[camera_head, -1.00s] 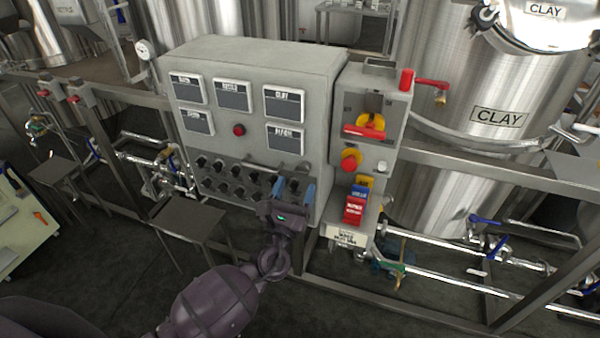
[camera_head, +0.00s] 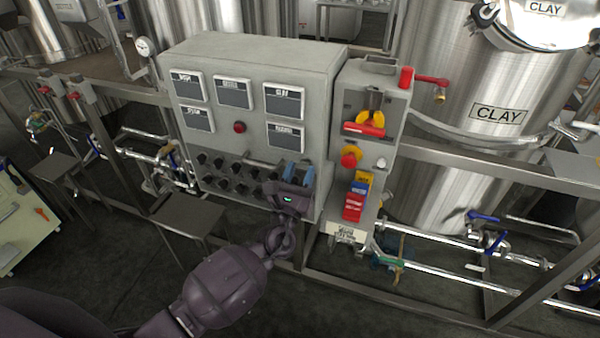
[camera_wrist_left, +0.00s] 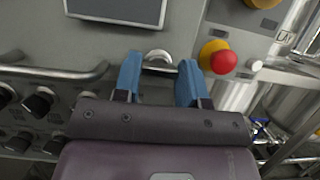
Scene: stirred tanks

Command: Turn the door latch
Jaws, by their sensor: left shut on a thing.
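The door latch (camera_wrist_left: 158,60) is a small shiny metal piece on the face of the grey control cabinet (camera_head: 250,57). In the left wrist view it sits between the two blue fingers of my left gripper (camera_wrist_left: 159,80). The gripper is shut on it, though the exact contact is hard to see. In the head view my left gripper (camera_head: 299,172) is at the lower right of the cabinet front, and its fingers hide the latch. A horizontal metal bar handle (camera_wrist_left: 55,73) is left of the latch. My right gripper is not in view.
Several black knobs (camera_head: 222,181) are below the handle. Right of the latch is a red stop button on yellow (camera_head: 349,160), on a side box with a red and yellow switch (camera_head: 366,125). Steel tanks (camera_head: 480,60) and pipes (camera_head: 470,245) stand to the right.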

